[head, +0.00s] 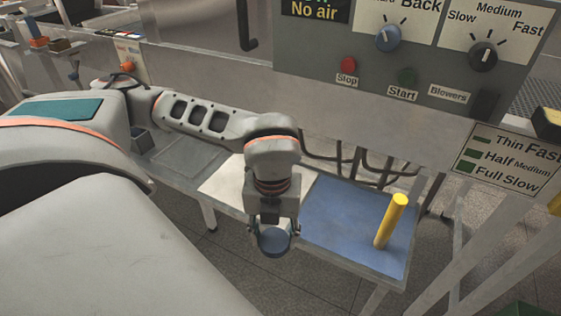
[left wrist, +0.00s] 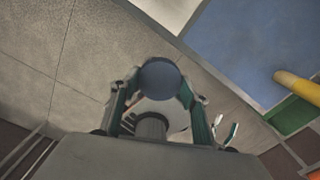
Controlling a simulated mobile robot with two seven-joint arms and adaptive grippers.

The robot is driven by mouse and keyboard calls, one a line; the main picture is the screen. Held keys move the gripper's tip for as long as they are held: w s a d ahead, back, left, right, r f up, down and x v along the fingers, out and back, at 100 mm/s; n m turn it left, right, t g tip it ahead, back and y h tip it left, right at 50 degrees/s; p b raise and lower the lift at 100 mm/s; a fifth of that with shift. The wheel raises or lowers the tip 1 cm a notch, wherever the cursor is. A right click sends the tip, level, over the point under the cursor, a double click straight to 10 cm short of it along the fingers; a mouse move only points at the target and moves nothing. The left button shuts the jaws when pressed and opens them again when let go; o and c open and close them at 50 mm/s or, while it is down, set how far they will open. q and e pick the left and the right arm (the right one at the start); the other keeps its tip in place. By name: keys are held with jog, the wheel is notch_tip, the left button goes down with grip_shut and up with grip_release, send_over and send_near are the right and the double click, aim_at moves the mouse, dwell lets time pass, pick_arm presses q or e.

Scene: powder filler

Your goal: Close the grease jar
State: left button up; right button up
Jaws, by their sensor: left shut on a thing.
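My left gripper (head: 273,232) points down and is shut on a round blue-grey, lid-like disc (head: 274,242). In the left wrist view the disc (left wrist: 160,79) sits between the two fingertips (left wrist: 158,88). The head view shows it over the floor, by the table's front edge. I cannot tell whether it is a loose lid or the top of the jar, as the gripper covers part of it. No separate open jar is clear in either view. My right gripper is not in view.
A yellow cylinder (head: 390,222) stands on the blue mat (head: 340,212), right of my left gripper. A white sheet (head: 225,187) lies left of the mat. The control panel (head: 425,75) with knobs and buttons rises behind. Dark cables (head: 345,165) hang below it. Most of the mat is clear.

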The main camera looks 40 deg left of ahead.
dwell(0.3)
